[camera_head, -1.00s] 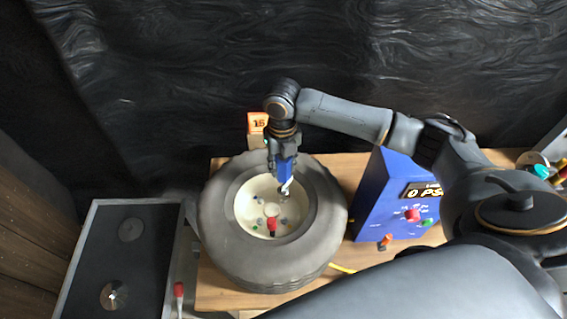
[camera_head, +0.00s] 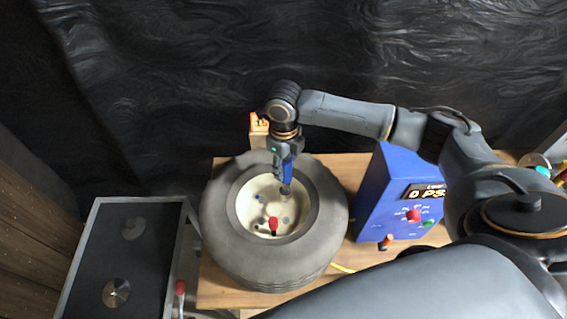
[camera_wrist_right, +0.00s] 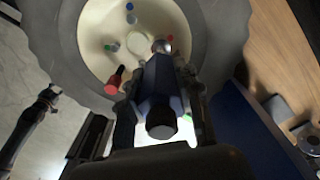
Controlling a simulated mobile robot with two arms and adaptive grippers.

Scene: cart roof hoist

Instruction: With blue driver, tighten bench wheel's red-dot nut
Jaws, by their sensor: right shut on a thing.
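The bench wheel (camera_head: 225,240) lies flat on the bench with its cream hub (camera_head: 262,190) facing up. Small coloured dots sit around the hub. In the right wrist view a red dot (camera_wrist_right: 169,38) shows right beside the driver's tip, with a green dot (camera_wrist_right: 109,48) across the hub. My right gripper (camera_head: 285,160) is shut on the blue driver (camera_head: 287,172) and holds it about upright, tip down at the hub's upper right. The driver also shows in the wrist view (camera_wrist_right: 160,100). I cannot tell whether its tip is seated on a nut. My left gripper is out of view.
A red-capped part (camera_head: 273,224) stands up from the hub. A blue pressure box (camera_head: 385,190) reading 0 PSI stands right of the wheel. An orange-topped block (camera_head: 258,128) is behind it. A dark-topped cart (camera_head: 85,262) stands at left.

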